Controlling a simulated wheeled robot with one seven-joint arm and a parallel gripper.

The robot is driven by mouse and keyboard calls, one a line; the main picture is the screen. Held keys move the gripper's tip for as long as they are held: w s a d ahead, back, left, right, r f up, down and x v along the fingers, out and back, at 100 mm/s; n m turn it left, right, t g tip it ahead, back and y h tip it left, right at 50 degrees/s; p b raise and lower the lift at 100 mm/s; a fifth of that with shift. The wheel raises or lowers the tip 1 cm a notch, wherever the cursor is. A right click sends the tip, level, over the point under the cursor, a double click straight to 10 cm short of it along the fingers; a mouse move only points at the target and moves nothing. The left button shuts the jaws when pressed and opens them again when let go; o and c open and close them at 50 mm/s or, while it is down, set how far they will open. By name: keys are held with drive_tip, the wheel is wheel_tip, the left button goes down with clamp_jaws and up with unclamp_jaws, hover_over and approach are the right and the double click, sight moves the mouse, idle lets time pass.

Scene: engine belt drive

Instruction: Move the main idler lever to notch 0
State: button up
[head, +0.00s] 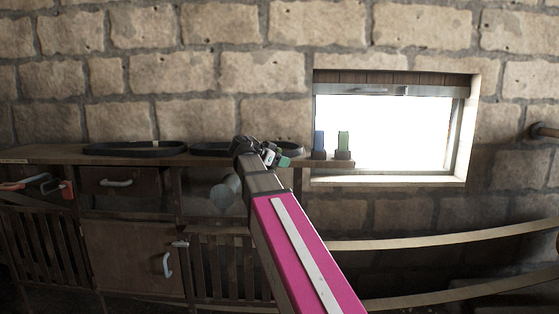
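My arm with its pink link reaches from the bottom right up toward the workbench. At its far end is my gripper (272,157), small and dark with white and green bits near it. Its fingers are too small and too overlapped to tell whether they are open or shut, or whether they hold anything. I cannot make out an idler lever or numbered notches in the head view. My arm hides part of the bench and the wall below it.
A wooden workbench (50,153) runs along the stone wall, with black belt loops (135,149) on top. A blue item (319,140) and a green item (343,140) stand by the bright window (385,130). Red-handled objects (67,189) are at left. Curved pale rails (440,242) cross lower right.

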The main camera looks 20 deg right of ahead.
drive_tip(key=v, duration=1)
drive_tip(key=shift+a, duration=0.35)
drive_tip(key=shift+s+r, duration=0.1)
drive_tip(key=shift+s, duration=0.1)
